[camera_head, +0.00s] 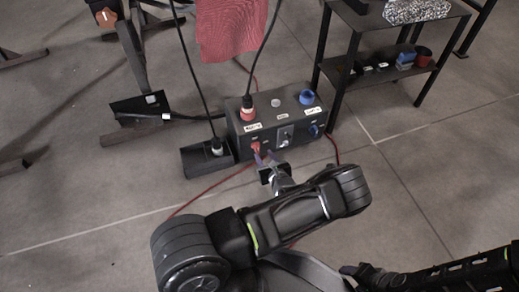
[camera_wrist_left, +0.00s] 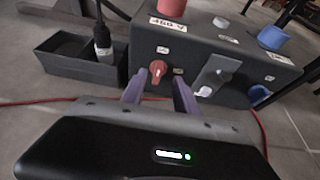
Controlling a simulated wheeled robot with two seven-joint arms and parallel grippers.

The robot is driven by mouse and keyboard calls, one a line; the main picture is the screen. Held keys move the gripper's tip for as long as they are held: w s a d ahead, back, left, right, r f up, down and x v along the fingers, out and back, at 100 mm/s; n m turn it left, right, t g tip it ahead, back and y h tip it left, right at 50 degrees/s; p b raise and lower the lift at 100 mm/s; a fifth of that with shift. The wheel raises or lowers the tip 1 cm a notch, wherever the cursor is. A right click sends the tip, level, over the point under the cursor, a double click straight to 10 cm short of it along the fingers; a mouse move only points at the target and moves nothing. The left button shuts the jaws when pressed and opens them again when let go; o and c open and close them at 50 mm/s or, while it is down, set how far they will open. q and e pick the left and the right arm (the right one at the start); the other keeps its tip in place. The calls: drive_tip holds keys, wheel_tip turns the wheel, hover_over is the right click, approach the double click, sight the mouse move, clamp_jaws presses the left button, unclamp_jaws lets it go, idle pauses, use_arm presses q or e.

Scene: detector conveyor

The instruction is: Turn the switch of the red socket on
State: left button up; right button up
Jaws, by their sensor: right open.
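A dark socket box (camera_head: 267,132) stands on the floor. On its top left is the red socket (camera_head: 247,112) with a black cable rising from it; its lower part shows in the left wrist view (camera_wrist_left: 178,9). On the front below is a red rotary switch (camera_wrist_left: 158,69), its handle slightly tilted from upright. My left gripper (camera_head: 264,160) is at this front face. In the left wrist view its two purple fingers (camera_wrist_left: 158,88) are apart, with the red switch between or just beyond their tips; contact cannot be told. My right gripper (camera_head: 362,273) is open and away at the lower right.
A blue socket (camera_head: 307,97) and blue switch (camera_head: 314,131) are on the box's right side. A black tray (camera_head: 203,160) with a plug stands left of it. A black shelf table (camera_head: 376,78) stands behind right. Red cables cross the floor; front right floor is clear.

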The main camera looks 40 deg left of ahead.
sight(258, 147)
use_arm(q)
drive_tip(key=b+x, duration=0.3)
drive_tip(key=x, duration=0.3)
drive_tip(key=shift+f, duration=0.25)
drive_tip(key=shift+w+a, duration=0.25)
drive_tip(key=shift+a, duration=0.2)
clamp_jaws()
